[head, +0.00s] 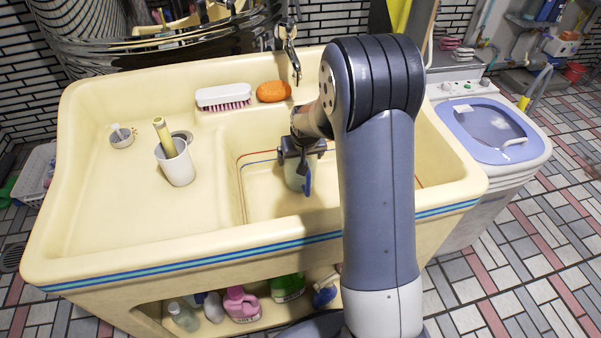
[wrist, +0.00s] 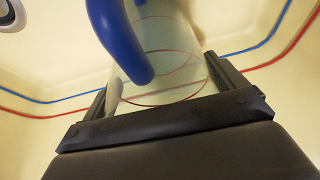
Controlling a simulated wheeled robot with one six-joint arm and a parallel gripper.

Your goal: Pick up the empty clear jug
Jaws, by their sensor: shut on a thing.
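The clear jug (wrist: 182,55) is see-through with a blue handle (wrist: 120,40), and no contents show in it in the wrist view. My gripper (wrist: 160,95) is shut on the jug, with one black finger on each side of its body. In the head view my gripper (head: 303,150) is inside the sink basin, and the jug (head: 294,178) shows just below it with its blue handle toward the front. Part of the jug is hidden by my gripper. I cannot tell whether its base touches the basin floor.
The cream sink (head: 110,245) has raised walls around the jug. A white cup (head: 178,168) stands on the left ledge. A brush (head: 223,95) and an orange sponge (head: 273,91) lie on the back ledge, near the tap (head: 291,55). A washing machine (head: 490,130) stands at right.

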